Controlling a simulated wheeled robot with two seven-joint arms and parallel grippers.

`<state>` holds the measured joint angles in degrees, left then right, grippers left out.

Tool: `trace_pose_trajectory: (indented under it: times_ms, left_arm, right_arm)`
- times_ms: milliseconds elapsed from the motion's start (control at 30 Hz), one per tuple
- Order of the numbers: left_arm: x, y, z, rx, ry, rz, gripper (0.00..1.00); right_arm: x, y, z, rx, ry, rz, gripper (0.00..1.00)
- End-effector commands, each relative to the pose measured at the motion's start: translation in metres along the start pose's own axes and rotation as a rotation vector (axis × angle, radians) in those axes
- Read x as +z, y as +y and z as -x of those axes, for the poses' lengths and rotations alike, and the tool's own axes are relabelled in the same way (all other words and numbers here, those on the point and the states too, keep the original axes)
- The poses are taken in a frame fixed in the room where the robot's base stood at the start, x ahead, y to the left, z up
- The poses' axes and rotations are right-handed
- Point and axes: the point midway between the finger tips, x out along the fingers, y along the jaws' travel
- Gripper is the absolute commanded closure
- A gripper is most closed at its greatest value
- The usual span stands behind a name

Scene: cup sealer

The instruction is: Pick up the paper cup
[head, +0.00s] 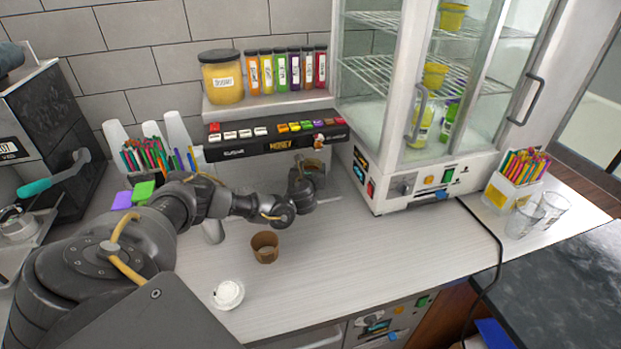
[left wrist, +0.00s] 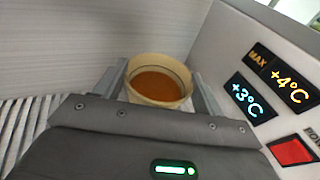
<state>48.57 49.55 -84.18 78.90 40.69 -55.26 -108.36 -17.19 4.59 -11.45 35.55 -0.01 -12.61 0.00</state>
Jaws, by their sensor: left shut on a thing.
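The paper cup (left wrist: 158,80) shows in the left wrist view, upright, with a pale rim and brown contents or a brown inside. My left gripper (left wrist: 160,84) is shut on it, one finger on each side. In the head view my left gripper (head: 307,178) is at the back of the counter, in front of the button rack and left of the display fridge. There the cup is mostly hidden by the gripper. My right gripper is not in view.
A brown cup sleeve (head: 265,248) and a white lid (head: 228,294) stand on the counter (head: 350,260) in front. The display fridge (head: 430,177) is close on the right of the held cup. A rack of buttons (head: 270,140) is behind it. The front right counter is clear.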

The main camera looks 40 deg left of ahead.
Motion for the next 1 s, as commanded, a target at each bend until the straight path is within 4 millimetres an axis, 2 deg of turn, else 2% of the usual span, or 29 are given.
trace_pose_trajectory:
  times_ms: [33, 200, 467, 667, 967, 1000]
  left_arm:
    - [0.000, 0.000, 0.000, 0.000, 0.000, 0.000, 0.57]
    - [0.001, 0.000, 0.000, 0.000, -0.002, 0.001, 0.76]
    - [0.001, 0.000, 0.000, 0.001, -0.002, 0.001, 0.77]
    - [0.005, 0.001, 0.004, -0.001, -0.003, 0.002, 0.77]
    - [0.067, 0.001, 0.017, -0.001, -0.006, 0.005, 0.77]
    - [0.063, 0.002, 0.024, -0.003, -0.004, -0.001, 0.77]
  right_arm:
    - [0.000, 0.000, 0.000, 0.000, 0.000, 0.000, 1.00]
    - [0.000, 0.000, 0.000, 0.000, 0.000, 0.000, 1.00]
    - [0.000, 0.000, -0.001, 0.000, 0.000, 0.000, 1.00]
    - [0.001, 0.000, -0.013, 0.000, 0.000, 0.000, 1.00]
    - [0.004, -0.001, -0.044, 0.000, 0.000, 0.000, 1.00]
    - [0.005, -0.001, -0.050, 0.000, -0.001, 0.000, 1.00]
